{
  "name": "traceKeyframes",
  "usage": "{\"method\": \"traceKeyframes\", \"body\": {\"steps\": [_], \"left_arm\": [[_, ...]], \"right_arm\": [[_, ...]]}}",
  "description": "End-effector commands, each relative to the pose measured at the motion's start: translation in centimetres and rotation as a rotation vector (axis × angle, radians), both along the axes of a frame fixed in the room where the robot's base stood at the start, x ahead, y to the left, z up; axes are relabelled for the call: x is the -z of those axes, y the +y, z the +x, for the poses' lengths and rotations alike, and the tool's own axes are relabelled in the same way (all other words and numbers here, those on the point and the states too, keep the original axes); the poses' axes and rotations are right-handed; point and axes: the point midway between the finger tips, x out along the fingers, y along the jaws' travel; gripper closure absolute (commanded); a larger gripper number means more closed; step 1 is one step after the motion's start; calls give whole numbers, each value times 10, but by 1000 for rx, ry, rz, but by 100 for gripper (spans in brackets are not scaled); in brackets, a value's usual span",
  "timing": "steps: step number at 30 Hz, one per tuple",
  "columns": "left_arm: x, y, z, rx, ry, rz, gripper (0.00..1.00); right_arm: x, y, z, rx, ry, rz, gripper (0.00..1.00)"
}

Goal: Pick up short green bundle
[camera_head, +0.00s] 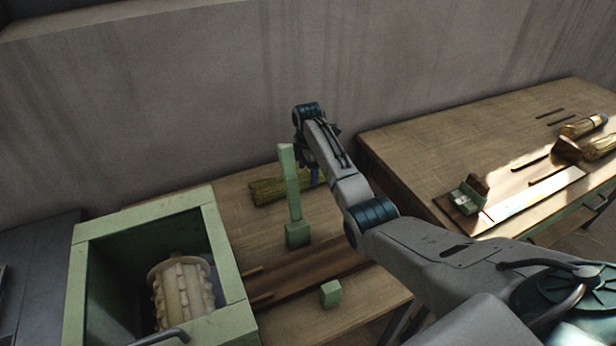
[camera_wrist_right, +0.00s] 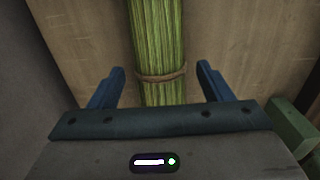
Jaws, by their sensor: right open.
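The short green bundle (camera_head: 268,190) lies on the wooden table near the wall, partly hidden behind a green post and my right arm. In the right wrist view the green bundle (camera_wrist_right: 157,45) runs from the top edge down between my fingers, with a brown tie around it. My right gripper (camera_wrist_right: 160,78) is open, with one blue finger on each side of the bundle and gaps between. In the head view my right gripper (camera_head: 314,172) is small and partly hidden by the arm, at the bundle's right end. My left gripper is not in view.
A green post (camera_head: 291,185) stands in front of the bundle. A green box (camera_head: 230,275) with a ridged drum (camera_head: 183,290) is at the left. A small green block (camera_head: 330,293) is at the front. A second table (camera_head: 440,150) at the right holds straw bundles (camera_head: 583,126).

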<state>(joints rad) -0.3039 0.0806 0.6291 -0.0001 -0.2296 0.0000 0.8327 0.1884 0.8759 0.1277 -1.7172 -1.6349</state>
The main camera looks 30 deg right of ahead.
Motion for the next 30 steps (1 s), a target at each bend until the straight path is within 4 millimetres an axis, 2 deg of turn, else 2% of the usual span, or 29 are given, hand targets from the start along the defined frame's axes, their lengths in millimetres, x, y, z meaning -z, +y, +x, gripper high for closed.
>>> {"method": "traceKeyframes", "body": {"steps": [6, 13, 14, 21, 30], "left_arm": [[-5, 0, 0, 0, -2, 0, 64], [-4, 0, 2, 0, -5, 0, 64], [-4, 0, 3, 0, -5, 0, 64], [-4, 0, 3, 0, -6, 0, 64], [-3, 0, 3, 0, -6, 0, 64]], "right_arm": [[22, -1, 0, -1, 0, 0, 27], [24, 0, 0, -1, -1, 0, 27], [24, 0, 0, -1, -1, 0, 31], [24, -1, 0, 0, -1, 0, 76], [19, -1, 1, 0, -3, 0, 76]]}}
